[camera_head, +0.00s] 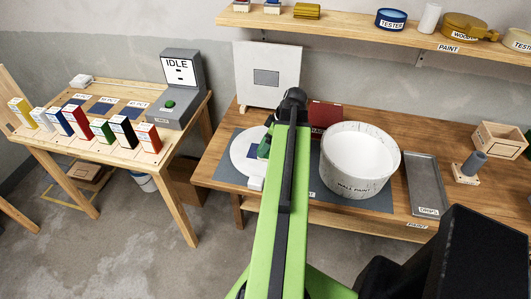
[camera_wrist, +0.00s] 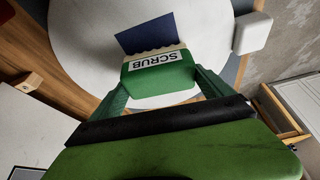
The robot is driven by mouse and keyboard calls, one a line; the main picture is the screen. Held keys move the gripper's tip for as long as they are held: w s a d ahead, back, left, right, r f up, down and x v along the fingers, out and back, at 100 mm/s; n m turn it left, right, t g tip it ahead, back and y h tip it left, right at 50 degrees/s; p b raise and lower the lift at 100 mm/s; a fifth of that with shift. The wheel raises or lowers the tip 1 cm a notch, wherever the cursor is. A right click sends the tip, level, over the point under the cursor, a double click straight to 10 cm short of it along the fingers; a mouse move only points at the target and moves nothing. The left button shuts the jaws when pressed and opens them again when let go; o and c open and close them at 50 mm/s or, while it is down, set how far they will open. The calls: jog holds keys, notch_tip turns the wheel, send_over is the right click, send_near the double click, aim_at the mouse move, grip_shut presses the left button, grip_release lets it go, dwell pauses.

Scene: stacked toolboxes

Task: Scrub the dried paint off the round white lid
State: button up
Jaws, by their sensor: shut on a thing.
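The round white lid (camera_head: 242,153) lies flat on the grey mat at the left of the workbench. It fills much of the wrist view (camera_wrist: 85,40). A dark blue paint patch (camera_wrist: 147,33) is on it. My gripper (camera_wrist: 162,86) is shut on a green block lettered SCRUB (camera_wrist: 160,76), with pale bristles facing the patch. The bristles are at the patch's near edge; whether they touch the lid I cannot tell. In the head view my arm hides part of the lid and most of the scrubber.
A white paint tub (camera_head: 360,165) stands right of my arm, and a grey drips tray (camera_head: 425,185) beyond it. A small white block (camera_head: 256,184) is at the lid's edge. A white panel (camera_head: 267,75) stands behind. A shelf (camera_head: 400,35) overhangs the bench.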

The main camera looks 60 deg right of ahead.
jog(key=shift+r+p, duration=2.75)
jog(key=shift+r, duration=0.25)
jog(key=shift+f, duration=0.1)
jog(key=o, duration=0.7)
jog(key=shift+c, duration=0.2)
jog(key=c, duration=0.7)
jog(key=shift+f, duration=0.15)
jog(key=shift+c, duration=0.3)
